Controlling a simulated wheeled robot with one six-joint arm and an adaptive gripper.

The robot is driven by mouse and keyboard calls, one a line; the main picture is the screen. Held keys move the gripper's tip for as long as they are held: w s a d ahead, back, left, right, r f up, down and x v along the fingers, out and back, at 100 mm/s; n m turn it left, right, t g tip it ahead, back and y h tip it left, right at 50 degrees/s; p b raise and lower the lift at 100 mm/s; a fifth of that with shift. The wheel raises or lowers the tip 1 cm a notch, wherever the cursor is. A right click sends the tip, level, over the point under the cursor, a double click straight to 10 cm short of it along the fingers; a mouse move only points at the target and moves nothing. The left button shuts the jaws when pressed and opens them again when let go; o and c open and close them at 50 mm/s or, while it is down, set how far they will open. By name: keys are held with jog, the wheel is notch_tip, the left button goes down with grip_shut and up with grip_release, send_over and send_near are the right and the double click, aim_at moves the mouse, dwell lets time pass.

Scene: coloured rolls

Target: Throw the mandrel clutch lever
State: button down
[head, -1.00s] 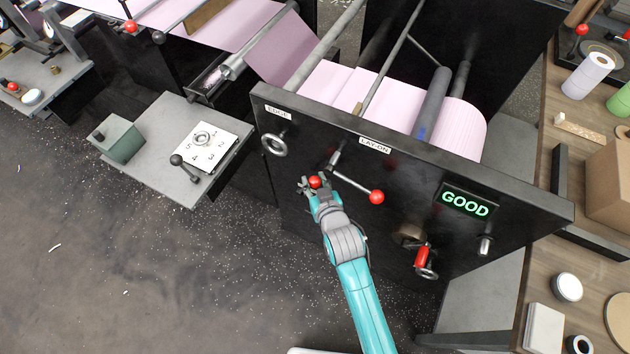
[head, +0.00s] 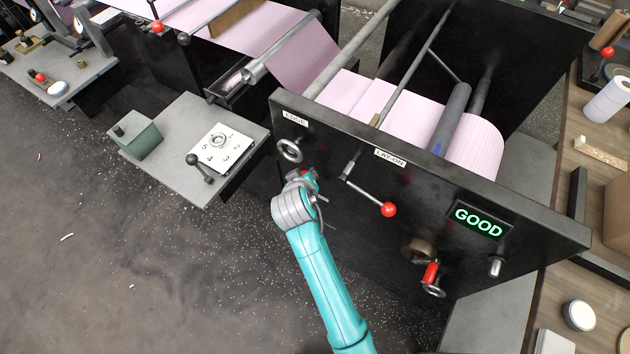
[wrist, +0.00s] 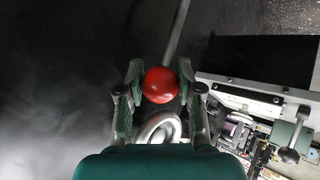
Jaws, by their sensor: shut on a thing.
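My gripper (head: 306,177) is at the black side panel (head: 345,235) of the machine, below and left of the LAY-ON label. In the wrist view my gripper (wrist: 160,90) has its fingers on both sides of a red ball knob (wrist: 160,85), the end of a lever. The lever's rod (wrist: 177,35) runs up from the knob. In the head view the red knob (head: 311,174) is mostly hidden by my gripper. No label for this lever is readable.
A second red-knobbed lever (head: 388,209) sits just right, under LAY-ON. The EDGE handwheel (head: 290,150) is close above left. A red handle (head: 431,272) and lit GOOD sign (head: 478,220) are further right. A grey table (head: 175,185) stands left, with open floor before it.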

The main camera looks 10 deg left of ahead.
jog(key=shift+w+a+f+n+g+h, duration=0.15)
jog(key=shift+w+a+n+g+h, duration=0.05)
jog(key=shift+a+h, duration=0.25)
jog(key=shift+w+a+f+n+g+h, duration=0.2)
jog(key=shift+a+h, duration=0.15)
jog(key=shift+a, duration=0.25)
jog(key=shift+w+a+f+n+g+h, duration=0.1)
jog(key=shift+w+a+n+g+h, duration=0.1)
jog(key=shift+a+h, duration=0.25)
jog(key=shift+a, duration=0.1)
jog(key=c, duration=0.8)
grip_release()
jog(key=shift+o, duration=0.3)
jog(key=v, duration=1.2)
jog(key=shift+s+f, duration=0.1)
